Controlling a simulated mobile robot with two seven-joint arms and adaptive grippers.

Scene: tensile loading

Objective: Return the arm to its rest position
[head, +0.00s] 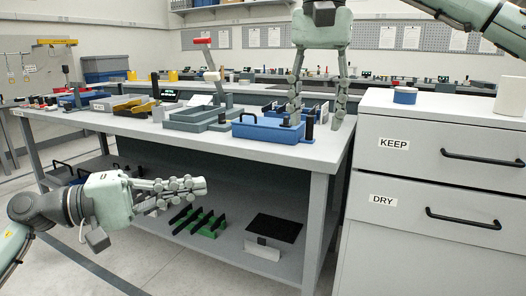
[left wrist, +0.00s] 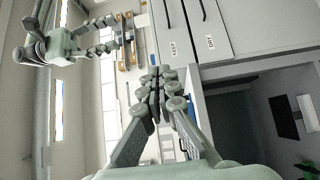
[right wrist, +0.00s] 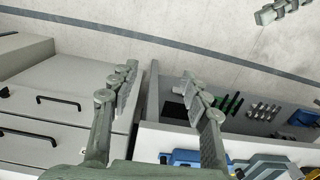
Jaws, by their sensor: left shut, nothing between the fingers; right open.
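My left gripper (head: 200,188) is at the lower left of the head view, in front of the workbench (head: 262,152) and below its top. Its fingers are together and empty; they also meet in the left wrist view (left wrist: 158,85). My right gripper (head: 318,105) hangs fingers down over the right end of the bench top, by the blue tray (head: 262,133). Its fingers are spread with nothing held between them, as the right wrist view (right wrist: 160,84) also shows. I cannot tell how high its fingertips are above the bench.
A drawer cabinet (head: 440,165) labelled KEEP and DRY stands right of the bench. Green racks (head: 208,224) and a black plate (head: 274,228) are on the lower shelf. The floor at front left is clear.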

